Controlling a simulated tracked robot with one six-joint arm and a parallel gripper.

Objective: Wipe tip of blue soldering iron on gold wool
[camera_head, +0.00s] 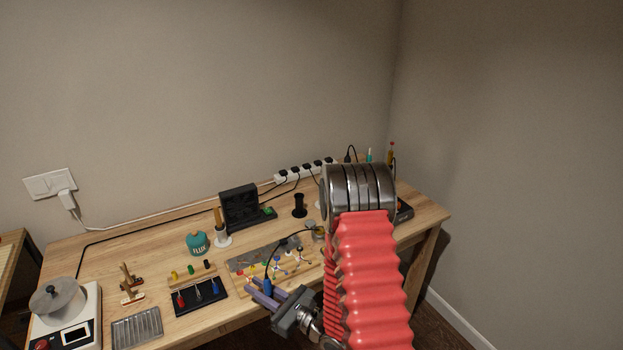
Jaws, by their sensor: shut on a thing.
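My gripper (262,291) is at the front edge of the bench, its two purple-grey fingers pointing left. It is shut on the blue soldering iron (267,287), whose blue handle shows between the fingers. A dark cable arches up from the iron towards the back right. The iron's tip is too small to make out. A small round metal tin (318,233) beside my red-sleeved arm may hold the gold wool; the arm partly covers that area, and I cannot tell for certain. The iron is apart from this tin, to its lower left.
A wooden board with a grey plate and coloured clips (278,263) lies behind my gripper. A black tray with coloured tools (201,310), a teal flux jar (198,243), a black case (240,206) and a power strip (306,170) are on the bench. Bare wood shows at the back left.

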